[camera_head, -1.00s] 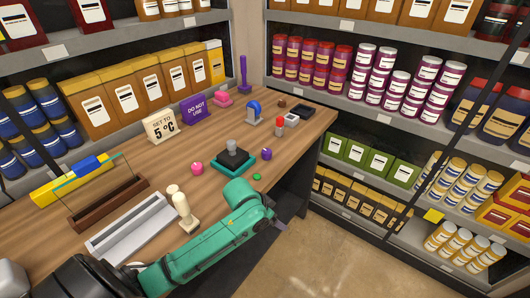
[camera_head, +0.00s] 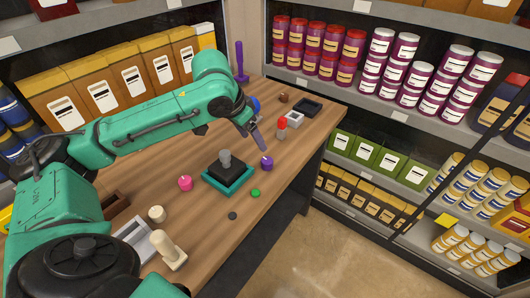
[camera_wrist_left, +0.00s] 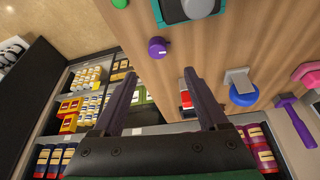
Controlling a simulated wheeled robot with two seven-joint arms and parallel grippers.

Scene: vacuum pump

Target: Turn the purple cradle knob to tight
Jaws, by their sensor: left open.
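The purple knob (camera_head: 266,163) stands on the wooden table near its right edge, beside the teal cradle (camera_head: 229,187) with a black block and grey top. My left gripper (camera_head: 262,146) is just behind and above the knob, pointing down. In the left wrist view the purple knob (camera_wrist_left: 157,47) lies beyond the fingertips, roughly in line with the gap between the open fingers (camera_wrist_left: 160,76). Nothing is between the fingers. The knob's pointer and tight mark are too small to read. My right gripper is not in view.
A pink knob (camera_head: 185,183) and a green button (camera_head: 255,193) flank the cradle. A red-topped item (camera_head: 282,128) stands behind the knob. A cream peg-shaped item (camera_head: 168,248) is at the front. Shelves of jars line the back and right.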

